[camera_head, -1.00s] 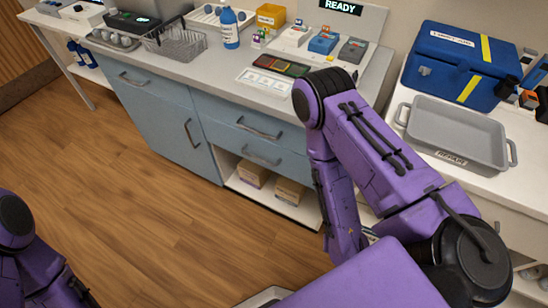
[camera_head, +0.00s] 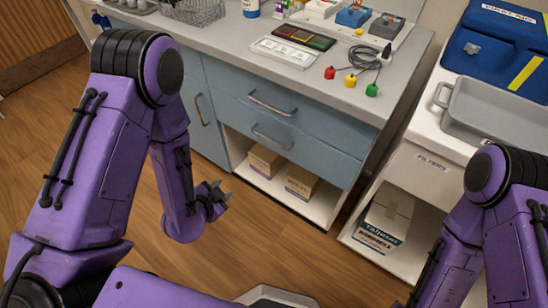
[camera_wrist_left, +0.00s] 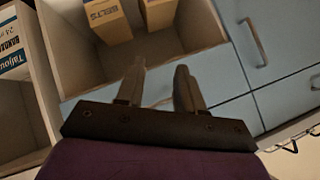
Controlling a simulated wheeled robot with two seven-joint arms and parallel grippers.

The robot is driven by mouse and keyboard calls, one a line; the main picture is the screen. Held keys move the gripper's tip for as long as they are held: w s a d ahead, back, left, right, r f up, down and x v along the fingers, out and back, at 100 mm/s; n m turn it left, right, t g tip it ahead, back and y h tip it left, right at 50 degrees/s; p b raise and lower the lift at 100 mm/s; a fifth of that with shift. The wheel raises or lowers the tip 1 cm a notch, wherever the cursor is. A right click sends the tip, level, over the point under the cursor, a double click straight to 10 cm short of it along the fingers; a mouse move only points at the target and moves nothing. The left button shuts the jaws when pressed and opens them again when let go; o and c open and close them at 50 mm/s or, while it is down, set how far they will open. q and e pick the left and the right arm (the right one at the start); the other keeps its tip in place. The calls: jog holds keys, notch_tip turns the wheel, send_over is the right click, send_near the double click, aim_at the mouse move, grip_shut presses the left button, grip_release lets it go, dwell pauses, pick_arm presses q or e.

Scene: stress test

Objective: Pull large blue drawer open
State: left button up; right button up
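A blue cabinet has two drawers stacked on its right side. The upper drawer (camera_head: 312,118) and lower drawer (camera_head: 312,150) each have a metal bar handle, and both look closed. My left gripper (camera_head: 217,190) is in front of the cabinet, low over the floor, apart from the drawers in the head view. In the left wrist view its two fingers (camera_wrist_left: 160,85) are apart with nothing held between them. They point toward the lower drawer face and the open shelf, and partly cover that drawer. My right arm shows at lower right; its gripper is out of view.
An open shelf (camera_head: 236,147) under the drawers holds cardboard boxes (camera_head: 302,181). A blue door (camera_head: 205,128) is left of it. Cables with coloured knobs (camera_head: 350,80) lie on the counter. A white unit (camera_head: 418,190) stands right. Wood floor (camera_head: 262,243) in front is clear.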

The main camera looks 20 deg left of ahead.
pick_arm(q)
jog(key=w+d+r+m+t+h+b, duration=0.1)
jog(key=w+d+m+t+h+b, duration=0.1)
jog(key=w+m, duration=0.5)
jog(key=w+d+r+m+t+h+b, duration=0.2)
jog(key=w+d+m, duration=0.4)
jog(key=w, duration=0.5)
jog(key=shift+w+d+r+m+h+b, duration=0.2)
jog(key=shift+d+m+h+b, duration=0.15)
jog(key=shift+m+h+b, duration=0.45)
pick_arm(e)
notch_tip(320, 180, down, 9)
jog(key=shift+f, duration=0.1)
pick_arm(q)
grip_shut()
